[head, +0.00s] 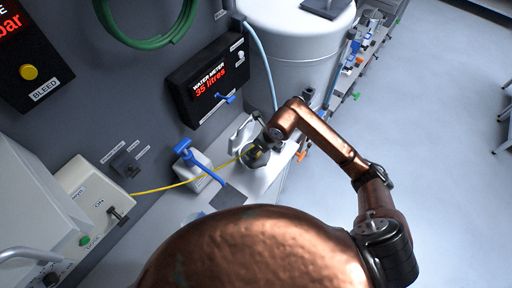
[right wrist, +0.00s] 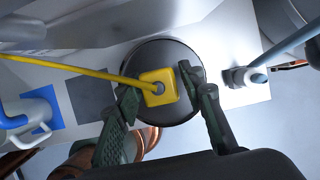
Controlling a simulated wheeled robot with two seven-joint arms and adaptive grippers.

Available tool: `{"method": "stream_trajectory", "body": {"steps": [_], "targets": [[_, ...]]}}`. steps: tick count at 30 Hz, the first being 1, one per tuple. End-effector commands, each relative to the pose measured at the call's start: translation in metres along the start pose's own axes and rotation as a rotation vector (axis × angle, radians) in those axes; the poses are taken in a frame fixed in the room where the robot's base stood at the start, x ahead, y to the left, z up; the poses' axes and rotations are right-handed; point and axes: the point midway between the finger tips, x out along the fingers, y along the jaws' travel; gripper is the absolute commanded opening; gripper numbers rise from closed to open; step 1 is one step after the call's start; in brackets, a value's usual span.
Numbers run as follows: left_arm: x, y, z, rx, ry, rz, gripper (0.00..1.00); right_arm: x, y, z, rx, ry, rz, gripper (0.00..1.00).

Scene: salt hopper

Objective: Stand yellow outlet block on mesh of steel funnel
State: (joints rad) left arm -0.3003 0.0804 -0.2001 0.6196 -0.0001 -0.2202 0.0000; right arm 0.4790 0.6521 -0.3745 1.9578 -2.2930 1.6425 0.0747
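The yellow outlet block (right wrist: 170,92) sits over a dark round disc (right wrist: 165,125) in the right wrist view, with a yellow cable running off to the left. The disc looks like the top of the funnel; its mesh cannot be made out. My right gripper (right wrist: 162,86) has its fingers spread on either side of the block, with gaps showing. Whether the block rests on the disc is hard to tell. In the head view my right gripper (head: 256,148) is above the small dark funnel (head: 256,160), and mostly hides the block. My left gripper is out of view.
A pale blue hose (head: 262,62) drops beside the white tank (head: 300,60). The water meter (head: 210,80) is on the wall behind. Open floor lies right.

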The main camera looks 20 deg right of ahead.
Motion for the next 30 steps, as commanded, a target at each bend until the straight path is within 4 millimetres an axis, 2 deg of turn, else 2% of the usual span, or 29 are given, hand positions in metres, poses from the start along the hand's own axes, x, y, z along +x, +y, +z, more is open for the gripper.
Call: {"method": "stream_trajectory", "body": {"steps": [10,14,17,27,30], "targets": [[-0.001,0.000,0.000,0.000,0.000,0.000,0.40,-0.001,0.000,0.001,0.000,0.000,0.001,0.43],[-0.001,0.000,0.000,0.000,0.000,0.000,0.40,-0.008,-0.001,0.002,-0.002,-0.003,-0.001,0.43],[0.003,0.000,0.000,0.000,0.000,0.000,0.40,-0.022,-0.001,0.002,-0.002,-0.003,-0.003,0.43],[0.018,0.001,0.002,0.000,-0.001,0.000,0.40,-0.093,-0.001,0.001,-0.002,-0.003,-0.005,0.43],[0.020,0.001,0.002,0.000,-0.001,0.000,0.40,-0.107,-0.001,0.001,-0.002,-0.002,-0.003,0.43]]}}
